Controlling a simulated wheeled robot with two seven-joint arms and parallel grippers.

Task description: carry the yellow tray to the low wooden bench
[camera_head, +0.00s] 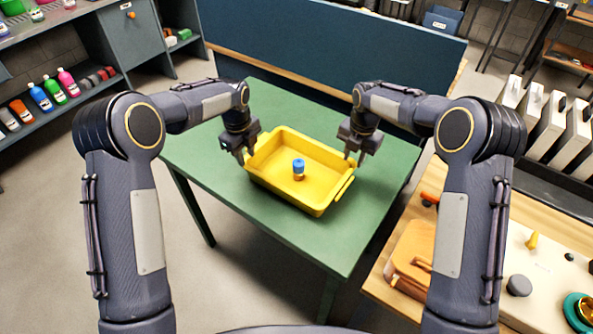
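The yellow tray (275,189) sits on the green table (272,226), turned at an angle. A handle shows on the tray's right end, nearer to me than the right gripper. I cannot tell whether either gripper touches the tray. No clearly empty low wooden bench is in view.
A wood-topped surface (390,284) at the lower right holds a brown case (411,258), knobs and other items. A blue panel (330,50) stands behind the green table. Shelves with bottles (55,91) are at the left. White panels (545,125) stand at the right. Floor is clear at left.

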